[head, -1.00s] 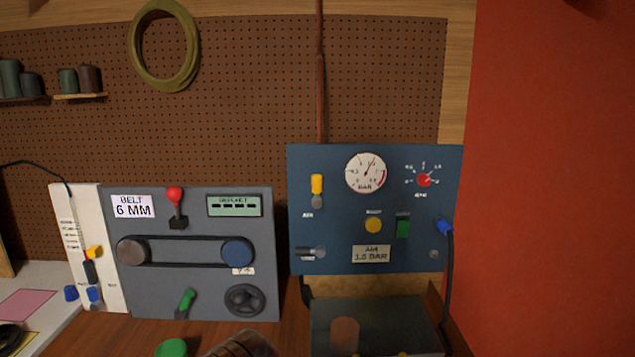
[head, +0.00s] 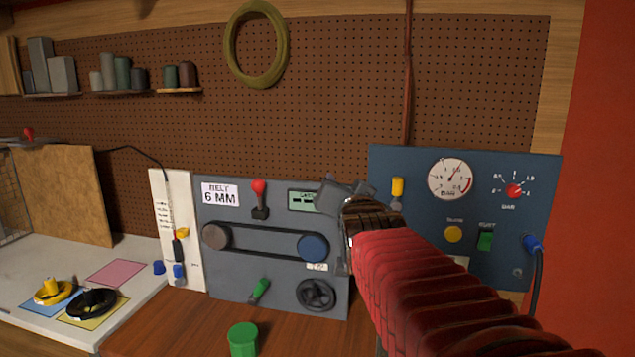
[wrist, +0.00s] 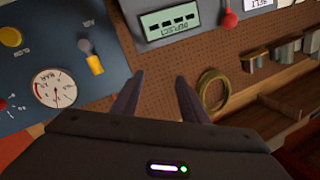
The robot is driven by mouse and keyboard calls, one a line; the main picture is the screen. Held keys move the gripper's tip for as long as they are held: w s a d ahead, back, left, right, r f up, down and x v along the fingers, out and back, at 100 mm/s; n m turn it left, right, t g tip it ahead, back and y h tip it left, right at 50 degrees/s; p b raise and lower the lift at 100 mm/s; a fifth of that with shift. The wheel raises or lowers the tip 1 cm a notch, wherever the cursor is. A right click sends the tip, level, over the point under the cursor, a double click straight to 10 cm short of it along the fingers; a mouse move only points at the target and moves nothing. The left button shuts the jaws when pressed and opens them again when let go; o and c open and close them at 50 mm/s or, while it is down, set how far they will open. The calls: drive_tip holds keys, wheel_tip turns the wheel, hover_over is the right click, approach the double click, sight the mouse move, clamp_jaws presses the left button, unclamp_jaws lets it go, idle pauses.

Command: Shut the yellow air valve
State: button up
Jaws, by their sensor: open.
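The yellow air valve (head: 397,187) is a small upright yellow handle at the upper left of the blue panel (head: 385,162). In the wrist view the valve (wrist: 95,63) shows left of my fingers, its yellow handle at the end of a grey pivot beside a label reading AIR. My gripper (head: 345,187) is left of the valve in the head view, in front of the gap between the two panels. In the wrist view its two fingers (wrist: 158,92) are apart with nothing between them. It does not touch the valve.
The grey belt panel (head: 280,275) stands to the left, with a red-knobbed lever (head: 259,188). A green cylinder (head: 243,340) stands on the bench.

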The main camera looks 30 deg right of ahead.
drive_tip(key=s+d+r+t+h, duration=0.2)
drive_tip(key=d+r, duration=0.3)
drive_tip(key=d, duration=0.2)
drive_tip(key=s+d+f+n+g, duration=0.2)
drive_tip(key=s+d+f+n, duration=0.2)
drive_tip(key=f, duration=0.4)
drive_tip(key=shift+s+d+f, duration=0.35)
drive_tip(key=shift+s+d, duration=0.2)
drive_tip(key=shift+s, duration=0.7)
